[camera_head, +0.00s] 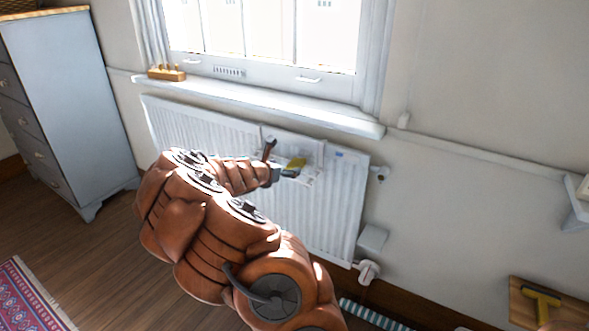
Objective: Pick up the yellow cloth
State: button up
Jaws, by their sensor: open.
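A small yellow cloth (297,162) shows against the front of the white radiator under the window. It appears to rest on a white rack (318,160) at the radiator. My gripper (281,160) is open, with its dark fingers spread close to the left side of the cloth. I cannot tell whether the fingers touch the cloth or whether part of it lies between them. Part of the rack is hidden behind my gripper.
The radiator (345,205) stands below a white windowsill (260,100) holding a wooden item (166,73). A valve (368,272) juts out at lower right. A grey dresser (75,110) stands left. A wooden board (520,310) bears a yellow tool (541,298). A striped item (370,314) lies below.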

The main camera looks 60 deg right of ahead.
aim_at(291, 167)
jog(key=x, duration=0.3)
jog(key=shift+s+d+f+b, duration=0.2)
jog(key=shift+d+f+b, duration=0.1)
jog(key=shift+f, duration=0.1)
jog(key=shift+d+f, duration=0.1)
jog(key=shift+d, duration=0.4)
jog(key=c, duration=1.1)
